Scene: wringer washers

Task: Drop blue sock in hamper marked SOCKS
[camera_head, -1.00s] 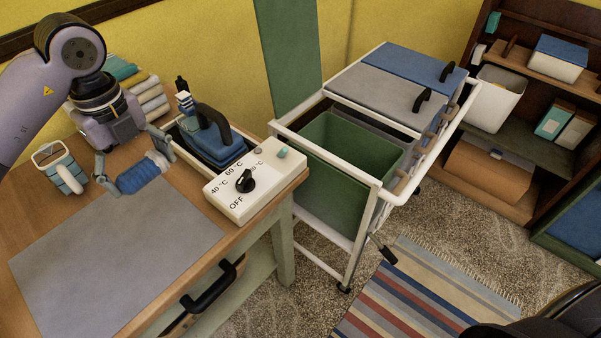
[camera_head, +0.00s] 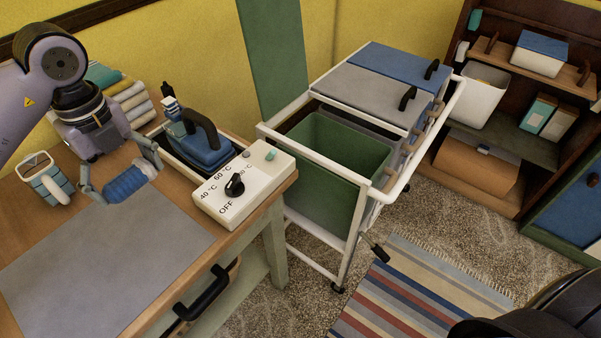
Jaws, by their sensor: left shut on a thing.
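My left gripper (camera_head: 122,181) is shut on a rolled blue sock (camera_head: 127,186) with ribbed bands. It holds the sock at the back of the grey mat (camera_head: 110,260) on the wooden table; I cannot tell how high above it. A white wheeled cart (camera_head: 352,245) stands to the right of the table. Its front green bin (camera_head: 315,190) is open at the top and looks empty. Behind it are a grey lid (camera_head: 375,95) and a blue lid (camera_head: 395,63), both closed. No SOCKS mark is readable. My right gripper is not in view.
A control box (camera_head: 245,185) with a dial and a blue iron (camera_head: 200,145) stand between the sock and the cart. A striped rug (camera_head: 410,290) and shelves (camera_head: 500,150) are at right.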

